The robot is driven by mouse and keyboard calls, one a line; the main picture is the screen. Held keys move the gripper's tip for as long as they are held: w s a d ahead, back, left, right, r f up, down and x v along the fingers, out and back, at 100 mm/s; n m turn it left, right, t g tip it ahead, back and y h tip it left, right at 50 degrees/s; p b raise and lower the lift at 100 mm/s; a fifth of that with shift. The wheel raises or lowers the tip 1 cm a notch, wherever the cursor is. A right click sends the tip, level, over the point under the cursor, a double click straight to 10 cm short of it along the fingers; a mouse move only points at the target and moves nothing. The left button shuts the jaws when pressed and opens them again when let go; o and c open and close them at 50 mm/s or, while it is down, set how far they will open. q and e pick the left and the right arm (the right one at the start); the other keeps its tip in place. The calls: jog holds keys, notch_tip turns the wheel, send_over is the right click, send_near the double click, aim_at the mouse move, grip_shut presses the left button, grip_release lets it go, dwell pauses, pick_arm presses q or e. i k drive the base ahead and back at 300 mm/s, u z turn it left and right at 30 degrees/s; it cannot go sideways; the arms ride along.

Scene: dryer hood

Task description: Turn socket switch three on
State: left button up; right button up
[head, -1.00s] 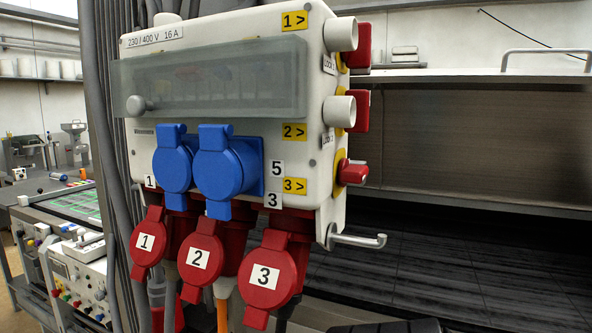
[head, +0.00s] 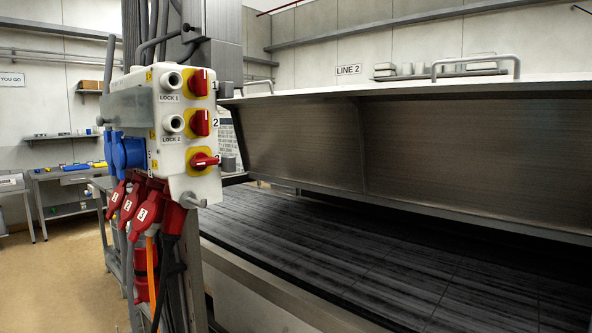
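Socket switch three (head: 204,161) is the lowest of three red rotary knobs on yellow plates, on the side face of the white socket box (head: 170,150). Its handle lies roughly level, while switch one (head: 200,83) and switch two (head: 201,123) above look turned more upright. A "2" label shows beside switch two; the label beside switch three is mostly hidden. The red socket cover marked 3 (head: 146,212) hangs below the box with covers 1 and 2. Neither of my grippers is in view.
A large metal hood (head: 400,150) over a dark slatted bed (head: 350,250) fills the right.

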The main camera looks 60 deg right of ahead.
aim_at(200, 161)
jog(key=k, duration=0.8)
jog(key=z, duration=1.5)
jog(key=i, duration=0.5)
jog(key=u, duration=0.1)
